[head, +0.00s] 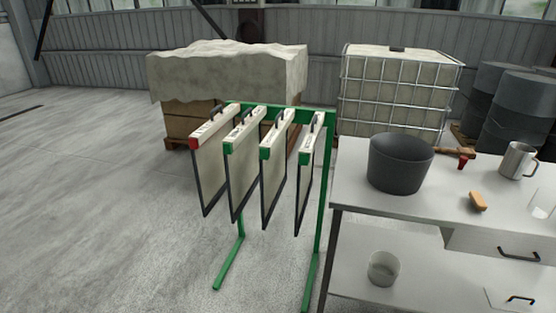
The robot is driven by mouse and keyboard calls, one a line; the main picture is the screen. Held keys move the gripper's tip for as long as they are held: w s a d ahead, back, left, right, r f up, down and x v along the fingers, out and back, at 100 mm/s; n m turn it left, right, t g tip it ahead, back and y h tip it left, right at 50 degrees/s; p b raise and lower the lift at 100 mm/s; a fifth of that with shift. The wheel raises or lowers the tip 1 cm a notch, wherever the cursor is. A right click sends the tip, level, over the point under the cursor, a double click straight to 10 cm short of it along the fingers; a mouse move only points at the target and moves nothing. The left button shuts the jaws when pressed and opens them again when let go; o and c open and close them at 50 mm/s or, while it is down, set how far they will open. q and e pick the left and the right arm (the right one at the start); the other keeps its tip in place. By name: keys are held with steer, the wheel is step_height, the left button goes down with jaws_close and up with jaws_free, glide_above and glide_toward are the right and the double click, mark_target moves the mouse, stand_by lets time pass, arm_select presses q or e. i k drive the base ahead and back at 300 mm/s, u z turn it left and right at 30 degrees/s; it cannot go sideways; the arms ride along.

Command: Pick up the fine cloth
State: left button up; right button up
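Several flat, pale cloth panels with dark edges hang side by side from a green rack (318,220). The leftmost panel (211,175) has a red end on its white top bar. The second panel (241,185), the third panel (273,180) and the rightmost panel (308,180) have green ends. Each top bar has a dark handle. Markings on the bars are too small to read, so I cannot tell which is the fine cloth. Neither of my grippers is in view.
A steel table (345,185) stands right of the rack, bearing a dark bucket (400,163), a metal mug (517,160), a brush (478,201) and a red-and-brown tool (462,160). Behind are a covered pallet (225,72), a caged tank (395,90) and drums (520,110). Left floor is clear.

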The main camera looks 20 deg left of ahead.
mark_target(242, 168)
steer(key=u, duration=0.6)
steer(key=i, duration=0.5)
steer(key=u, duration=0.55)
steer(key=i, duration=0.65)
steer(key=z, duration=0.2)
